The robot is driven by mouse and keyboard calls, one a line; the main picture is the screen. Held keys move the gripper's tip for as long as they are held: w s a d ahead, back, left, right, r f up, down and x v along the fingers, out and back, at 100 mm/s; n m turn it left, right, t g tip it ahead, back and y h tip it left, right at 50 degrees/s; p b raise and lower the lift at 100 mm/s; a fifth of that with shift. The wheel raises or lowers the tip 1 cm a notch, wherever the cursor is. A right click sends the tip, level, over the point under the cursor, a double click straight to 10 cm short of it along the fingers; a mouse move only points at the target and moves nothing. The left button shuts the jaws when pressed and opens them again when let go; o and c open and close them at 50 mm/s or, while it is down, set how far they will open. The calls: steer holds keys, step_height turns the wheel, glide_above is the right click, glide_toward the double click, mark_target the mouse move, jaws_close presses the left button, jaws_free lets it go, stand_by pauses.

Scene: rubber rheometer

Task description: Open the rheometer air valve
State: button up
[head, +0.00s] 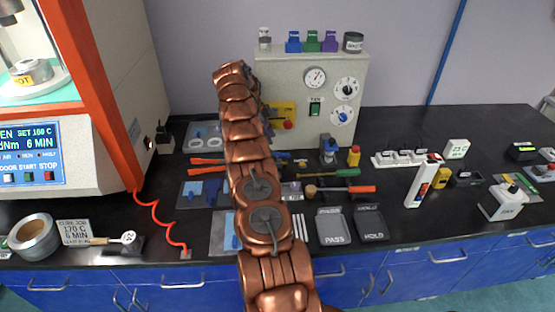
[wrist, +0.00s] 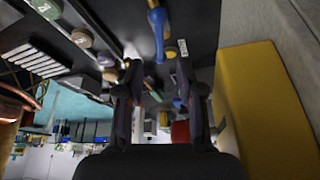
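The rheometer (head: 95,110) stands at the left in the head view, with an orange-red frame and a lit display. I cannot pick out its air valve with certainty. A blue, knobbed handle-like part (wrist: 158,30) shows above the fingers in the wrist view; I cannot tell whether it is the valve. My gripper (wrist: 160,100) is open, its two dark fingers apart with nothing clearly held. A red object (wrist: 180,132) shows between them, seemingly beyond. In the head view my copper arm hides the gripper, near the grey cabinet (head: 335,95).
A yellow box (wrist: 255,95) is close on the right in the wrist view. The cabinet carries a gauge (head: 315,77) and dials. A coiled red hose (head: 157,220) hangs by the rheometer. Tools and trays crowd the black bench (head: 420,245); its far right back is clearer.

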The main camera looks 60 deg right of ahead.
mark_target(278, 153)
steer(key=shift+b+x, duration=1.25)
steer(key=shift+b, duration=0.15)
steer(key=shift+b+x, duration=0.6)
steer(key=shift+x, duration=0.3)
steer(key=shift+s, duration=0.1)
steer(key=shift+s+d+f+p, duration=0.1)
steer(key=shift+f+p, duration=0.15)
steer(key=shift+p, duration=0.05)
steer(key=shift+p+x, duration=0.3)
steer(key=shift+x, duration=0.55)
steer(key=shift+p+x, duration=0.45)
steer(key=shift+x, duration=0.8)
steer(key=shift+c, duration=0.2)
jaws_close()
